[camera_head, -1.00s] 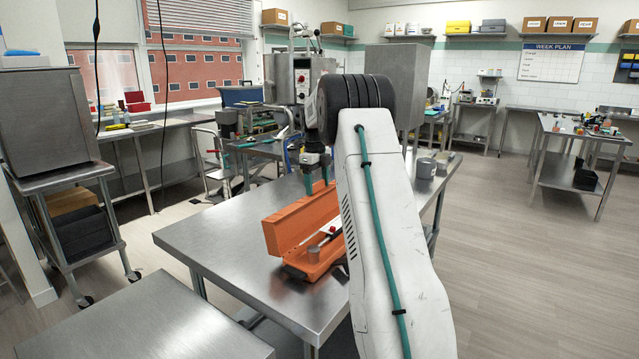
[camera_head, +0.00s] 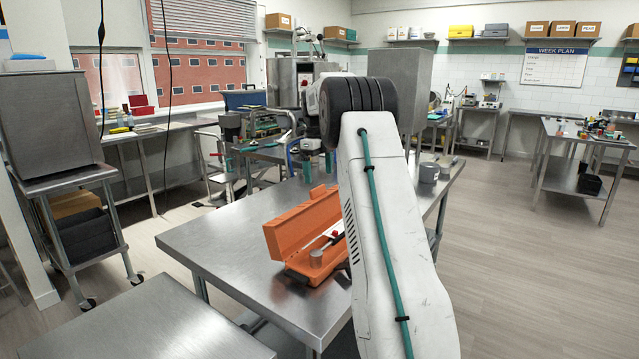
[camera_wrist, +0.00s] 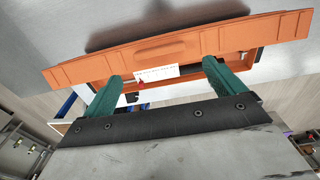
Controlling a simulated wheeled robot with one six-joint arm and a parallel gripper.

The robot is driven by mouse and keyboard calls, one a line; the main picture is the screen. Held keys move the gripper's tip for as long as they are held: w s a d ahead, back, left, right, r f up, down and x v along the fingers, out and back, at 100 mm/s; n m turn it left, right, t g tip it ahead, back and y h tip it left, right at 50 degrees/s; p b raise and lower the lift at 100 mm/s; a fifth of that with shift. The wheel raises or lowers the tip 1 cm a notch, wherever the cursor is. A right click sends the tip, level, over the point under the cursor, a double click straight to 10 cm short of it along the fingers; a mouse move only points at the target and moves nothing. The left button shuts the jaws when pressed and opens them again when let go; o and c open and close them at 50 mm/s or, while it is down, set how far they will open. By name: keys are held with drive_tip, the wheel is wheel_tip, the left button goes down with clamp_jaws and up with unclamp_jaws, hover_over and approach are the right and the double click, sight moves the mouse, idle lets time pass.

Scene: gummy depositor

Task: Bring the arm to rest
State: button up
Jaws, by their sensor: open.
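My arm (camera_head: 388,240) reaches up and forward over the steel table, its elbow bent at the black ribbed joint. My gripper (camera_wrist: 163,70) shows two green fingers spread wide apart with nothing held between them. In the head view the gripper is small and partly hidden behind the arm, above the table's far part. An open orange case (camera_head: 303,222) lies on the table below and nearer than the gripper. It also shows in the wrist view (camera_wrist: 180,42), beyond the fingertips. A grey cylinder (camera_head: 316,258) is in the case; my arm hides its right end.
The steel table (camera_head: 225,255) has bare room left of the case. A grey cup (camera_head: 428,173) stands near its far right edge. A steel machine (camera_head: 290,80) stands behind. A wheeled cart (camera_head: 75,175) is at the left. Open floor lies to the right.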

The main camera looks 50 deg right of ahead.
drive_tip(key=shift+r, duration=1.05)
